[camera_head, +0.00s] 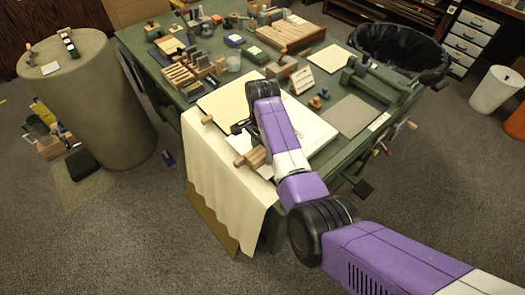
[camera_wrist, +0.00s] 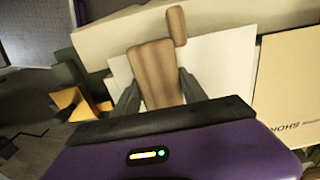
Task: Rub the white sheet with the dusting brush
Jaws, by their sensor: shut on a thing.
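My gripper (camera_wrist: 157,82) is shut on a brown wooden piece (camera_wrist: 155,62), which I take to be the dusting brush, its wood filling the gap between the two dark fingers. Its bristles cannot be made out. A rounded wooden peg (camera_wrist: 176,24) shows just beyond it. The white sheet (camera_wrist: 222,66) lies behind and below the held piece in the wrist view. In the head view the white sheet (camera_head: 316,134) lies on the near part of the green table, partly hidden by my purple arm. Whether the brush touches the sheet cannot be told.
A cream cloth (camera_head: 232,188) hangs over the table's near left edge. A printed tan board (camera_wrist: 288,78) lies right of the sheet in the wrist view. A grey plate (camera_head: 352,116) lies to the right. Blocks, jars and wooden racks (camera_head: 285,34) crowd the table's far side.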

